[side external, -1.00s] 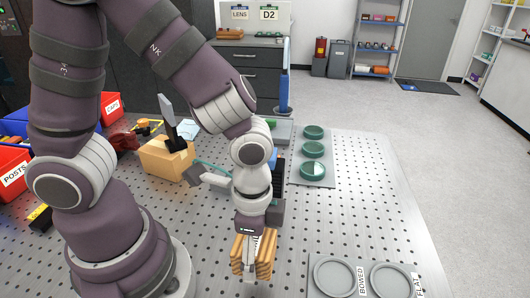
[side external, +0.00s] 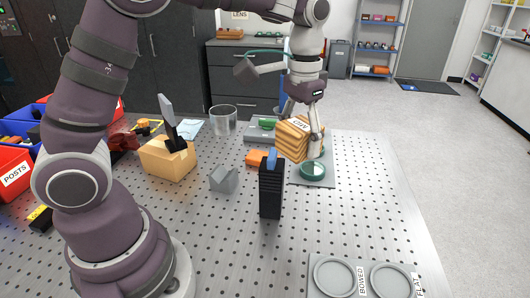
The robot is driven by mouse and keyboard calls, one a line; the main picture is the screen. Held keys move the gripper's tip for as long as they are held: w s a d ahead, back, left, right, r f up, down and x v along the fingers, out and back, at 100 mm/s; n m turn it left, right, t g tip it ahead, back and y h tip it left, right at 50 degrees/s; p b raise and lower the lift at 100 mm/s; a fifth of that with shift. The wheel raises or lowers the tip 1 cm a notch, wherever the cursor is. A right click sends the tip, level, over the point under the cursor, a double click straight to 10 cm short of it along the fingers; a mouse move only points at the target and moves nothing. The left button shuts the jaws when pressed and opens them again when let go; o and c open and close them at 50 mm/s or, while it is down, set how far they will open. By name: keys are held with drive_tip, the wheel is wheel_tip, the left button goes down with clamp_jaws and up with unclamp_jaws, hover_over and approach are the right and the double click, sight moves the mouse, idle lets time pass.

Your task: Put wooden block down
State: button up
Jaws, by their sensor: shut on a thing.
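The wooden block (side external: 289,141), pale with layered edges and a label on its top, is at the far right part of the perforated table. My gripper (side external: 304,122) comes down on it from above and is shut on it. One finger shows along the block's right side; the other is mostly hidden. The block looks slightly tilted in the picture. It overlaps the grey tray with green rings (side external: 325,181) in this view, and I cannot tell whether its underside touches anything.
A green ring (side external: 313,170) lies on that tray. An orange piece (side external: 257,157) is left of the block. A tall black holder (side external: 271,190) and a grey angled piece (side external: 224,179) stand nearer. The table's front middle is clear; a grey two-ring tray (side external: 362,263) lies front right.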

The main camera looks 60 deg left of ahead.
drive_tip(key=shift+s+a, duration=0.15)
drive_tip(key=shift+a, duration=1.05)
drive_tip(key=s+d+f+m, duration=0.4)
drive_tip(key=s+d+m, duration=0.1)
drive_tip(key=s+d, duration=0.15)
drive_tip(key=m, duration=0.4)
hover_over(256, 283)
wheel_tip(256, 283, down, 4)
drive_tip(key=r, duration=0.1)
drive_tip(key=shift+f, duration=0.25)
wheel_tip(256, 283, down, 10)
drive_tip(key=shift+r, duration=0.2)
